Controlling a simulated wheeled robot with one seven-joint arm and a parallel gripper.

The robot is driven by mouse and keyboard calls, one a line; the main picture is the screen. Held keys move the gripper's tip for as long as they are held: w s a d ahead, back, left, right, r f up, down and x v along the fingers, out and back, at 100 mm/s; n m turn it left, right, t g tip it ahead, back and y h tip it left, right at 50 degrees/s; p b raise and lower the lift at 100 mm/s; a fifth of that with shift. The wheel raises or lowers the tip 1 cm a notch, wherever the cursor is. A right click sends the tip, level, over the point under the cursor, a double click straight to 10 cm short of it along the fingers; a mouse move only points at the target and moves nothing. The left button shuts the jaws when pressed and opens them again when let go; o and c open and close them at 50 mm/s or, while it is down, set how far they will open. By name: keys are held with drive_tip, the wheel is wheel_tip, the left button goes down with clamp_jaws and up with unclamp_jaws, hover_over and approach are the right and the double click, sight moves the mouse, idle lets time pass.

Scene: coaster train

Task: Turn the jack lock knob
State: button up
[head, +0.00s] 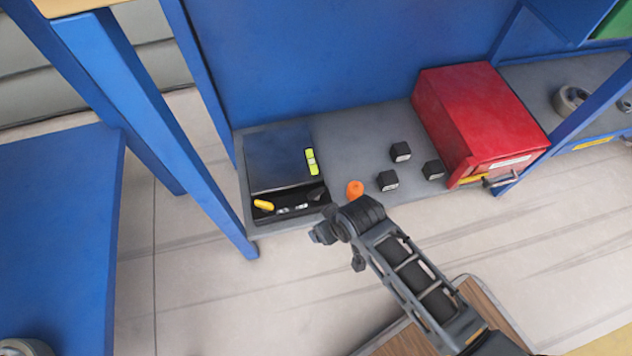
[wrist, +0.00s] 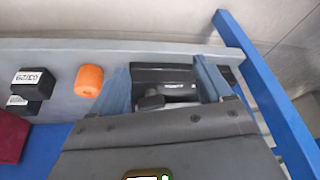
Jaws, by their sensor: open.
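I cannot pick out a jack lock knob for certain in either view. My gripper (head: 322,233) is in front of the low grey shelf, near the right end of a dark open tray (head: 254,217). In the wrist view, its two blue-grey fingers (wrist: 166,78) are apart. Between them show part of the dark tray and a grey and black item (wrist: 178,93); I cannot tell what it is or whether the fingers touch anything. An orange cylinder (head: 355,189) stands on the shelf just beyond my gripper; it also shows left of the fingers in the wrist view (wrist: 89,80).
A dark box (head: 278,160) with a yellow-green level (head: 312,161) stands behind the tray. The tray holds a yellow item (head: 264,204). Small black blocks (head: 401,151) and a red box (head: 470,110) are to the right. A blue post (head: 200,170) stands left.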

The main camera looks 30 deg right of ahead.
sight(316, 191)
drive_tip(key=w+d+r+g+p, duration=0.1)
drive_tip(key=w+r, duration=0.1)
drive_tip(key=w, duration=0.1)
drive_tip(key=w+d+r+g+p, duration=0.1)
drive_tip(key=w+r, duration=0.1)
drive_tip(key=w, duration=0.2)
drive_tip(key=w+r+g+p, duration=0.1)
drive_tip(key=w+r, duration=0.1)
drive_tip(key=w, duration=0.1)
drive_tip(key=shift+w+d+r+g+h, duration=0.15)
drive_tip(key=shift+d+r+g+h, duration=0.15)
drive_tip(key=shift+d+r+g, duration=0.1)
drive_tip(key=shift+w, duration=0.1)
wheel_tip(316, 191, down, 8)
drive_tip(key=b, duration=0.3)
drive_tip(key=shift+r, duration=0.15)
drive_tip(key=c, duration=1)
drive_tip(key=shift+c, duration=0.2)
